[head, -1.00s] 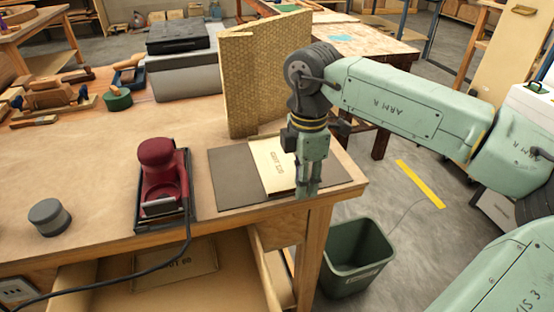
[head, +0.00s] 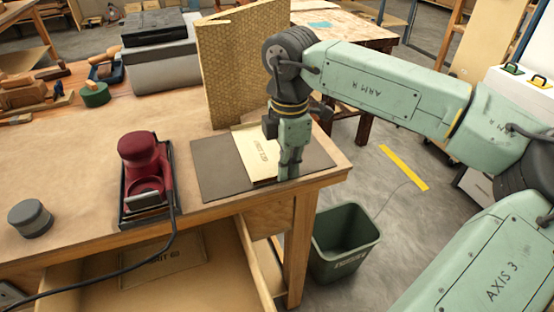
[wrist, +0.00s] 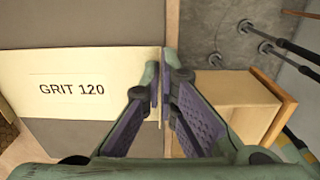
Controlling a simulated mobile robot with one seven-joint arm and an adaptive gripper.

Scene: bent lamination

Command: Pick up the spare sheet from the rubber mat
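The spare sheet (head: 254,153) is cream and lies on the dark rubber mat (head: 214,170) at the bench's front corner. In the wrist view the sheet (wrist: 70,67) reads "GRIT 120", and its right end reaches the edge of the mat (wrist: 97,23). My gripper (head: 288,176) points down at that end. In the wrist view my gripper (wrist: 163,95) has its fingertips close together, one on each side of the sheet's end, with a thin cream strip between them. The fingers look shut on this strip. The sheet still lies flat on the mat.
A red sander (head: 147,165) with a cord stands left of the mat. A tall yellowish patterned board (head: 245,65) stands behind it. An open drawer (head: 215,275) juts out below the bench. A green bin (head: 345,243) stands on the floor to the right.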

